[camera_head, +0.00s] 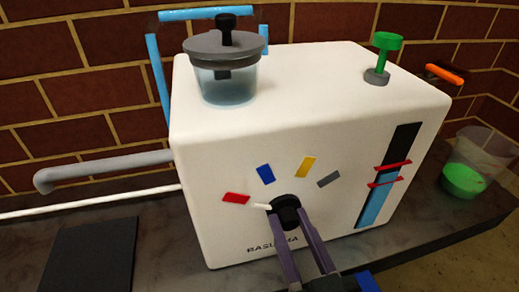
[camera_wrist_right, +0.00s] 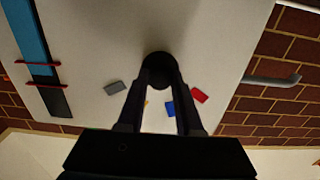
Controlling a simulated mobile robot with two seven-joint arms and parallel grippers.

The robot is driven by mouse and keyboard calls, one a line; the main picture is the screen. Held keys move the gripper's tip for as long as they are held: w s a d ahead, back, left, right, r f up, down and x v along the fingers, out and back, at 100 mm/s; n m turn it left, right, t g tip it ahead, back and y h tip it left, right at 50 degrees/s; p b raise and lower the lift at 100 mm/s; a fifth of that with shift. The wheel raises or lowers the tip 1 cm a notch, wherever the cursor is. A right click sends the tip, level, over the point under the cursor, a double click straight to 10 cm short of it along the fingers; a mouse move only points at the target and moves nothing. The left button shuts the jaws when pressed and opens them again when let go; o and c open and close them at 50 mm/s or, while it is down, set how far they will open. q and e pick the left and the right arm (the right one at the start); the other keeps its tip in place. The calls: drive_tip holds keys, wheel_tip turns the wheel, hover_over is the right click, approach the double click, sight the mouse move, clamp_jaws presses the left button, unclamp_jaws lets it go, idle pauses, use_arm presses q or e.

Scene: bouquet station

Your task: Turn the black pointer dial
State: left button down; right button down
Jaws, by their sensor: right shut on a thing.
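The black pointer dial (camera_head: 286,201) sits on the front face of the white machine (camera_head: 210,150). Its pale pointer tip (camera_head: 262,206) points left, towards and a little below the red mark (camera_head: 236,199). A blue mark (camera_head: 265,174), a yellow mark (camera_head: 306,167) and a grey mark (camera_head: 328,179) fan out above the dial. My right gripper (camera_head: 291,212) is shut on the dial, a finger on each side. In the right wrist view, the dial (camera_wrist_right: 159,66) shows between the fingertips, and the pointer cannot be made out. My left gripper is not in view.
A lidded clear jar (camera_head: 225,82) and a green knob (camera_head: 384,52) stand on the machine. A blue gauge strip with red markers (camera_head: 386,175) is right of the dial. A clear cup with green contents (camera_head: 465,180) stands at right. A dark mat (camera_head: 90,255) lies at left.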

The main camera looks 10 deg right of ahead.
drive_tip(key=shift+f, duration=0.1)
drive_tip(key=c, duration=0.6)
unclamp_jaws()
drive_tip(key=shift+o, duration=0.2)
drive_tip(key=shift+s, duration=0.4)
drive_tip(key=s+p, duration=0.2)
drive_tip(key=s, duration=0.7)
drive_tip(key=shift+d, duration=0.15)
